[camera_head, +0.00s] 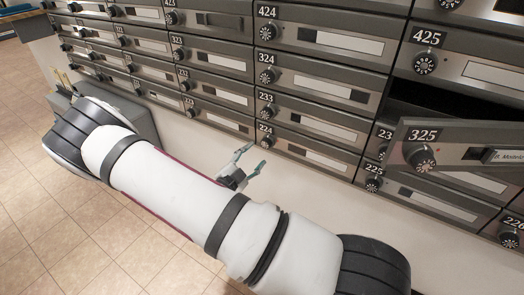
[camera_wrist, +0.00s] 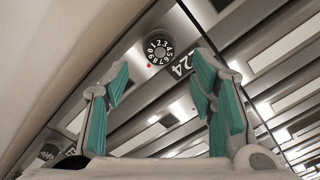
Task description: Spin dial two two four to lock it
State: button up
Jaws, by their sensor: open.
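The dial of box 224 (camera_head: 268,142) is a small round black knob with white numerals, in the bottom row of the mailbox wall. It also shows in the wrist view (camera_wrist: 159,49), at top centre, with a small red dot beside it and the label 224 (camera_wrist: 182,65) to its right. My gripper (camera_head: 252,159) is open and empty, close in front of and below that dial. In the wrist view its teal-padded fingers (camera_wrist: 160,78) stand apart, with the dial seen beyond the gap between their tips. They appear not to touch the dial.
The door of box 325 (camera_head: 463,159) hangs open at the right, sticking out before a dark compartment. Box 225's dial (camera_head: 374,184) is below it. A grey bin (camera_head: 138,112) stands against the wall at left. Tiled floor (camera_head: 40,215) is clear at lower left.

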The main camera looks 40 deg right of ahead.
aim_at(265, 145)
jog(key=b+x, duration=0.1)
jog(key=x, duration=0.4)
jog(key=shift+w+d, duration=0.1)
jog(key=shift+d, duration=0.3)
jog(key=c, duration=1.1)
